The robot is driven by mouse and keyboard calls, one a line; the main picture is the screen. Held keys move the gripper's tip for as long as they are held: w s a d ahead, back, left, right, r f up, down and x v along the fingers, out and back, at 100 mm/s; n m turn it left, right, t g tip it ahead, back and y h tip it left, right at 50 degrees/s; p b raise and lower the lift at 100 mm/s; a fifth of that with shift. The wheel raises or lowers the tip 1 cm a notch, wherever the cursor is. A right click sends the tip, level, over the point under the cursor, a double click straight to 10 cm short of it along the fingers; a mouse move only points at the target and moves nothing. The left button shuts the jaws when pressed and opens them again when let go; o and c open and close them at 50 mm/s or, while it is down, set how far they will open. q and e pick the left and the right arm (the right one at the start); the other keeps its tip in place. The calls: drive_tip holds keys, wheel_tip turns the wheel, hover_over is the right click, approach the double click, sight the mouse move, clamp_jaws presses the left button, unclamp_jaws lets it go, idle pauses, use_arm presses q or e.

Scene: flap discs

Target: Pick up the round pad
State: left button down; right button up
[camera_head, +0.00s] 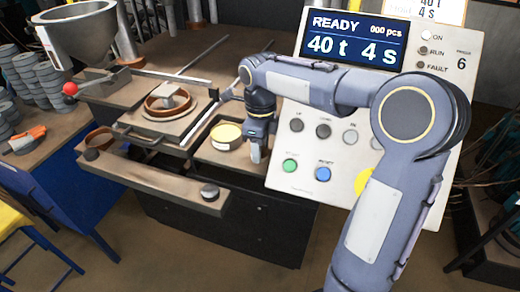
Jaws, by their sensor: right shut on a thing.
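My right arm comes in from the right and reaches across the control panel. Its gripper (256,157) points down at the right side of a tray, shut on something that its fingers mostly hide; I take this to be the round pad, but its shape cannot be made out. Just left of the fingers, a round tin (218,147) with a pale yellow top sits in the tray. I cannot tell whether the fingers touch it. My left gripper is not in view.
The large control panel (338,165) stands close behind my right arm. A brown ring mould (154,109) sits left of the tin. A metal hopper (82,42), stacked grey discs (52,88) and an orange-grey tool (24,139) are at left. A flat arm with a knob (209,192) juts out in front.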

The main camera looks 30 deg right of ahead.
wheel_tip(320, 180, up, 18)
drive_tip(key=p, duration=0.1)
drive_tip(key=shift+p, duration=0.4)
idle(0.3)
drive_tip(key=o, duration=0.4)
drive_tip(key=shift+c, duration=1.6)
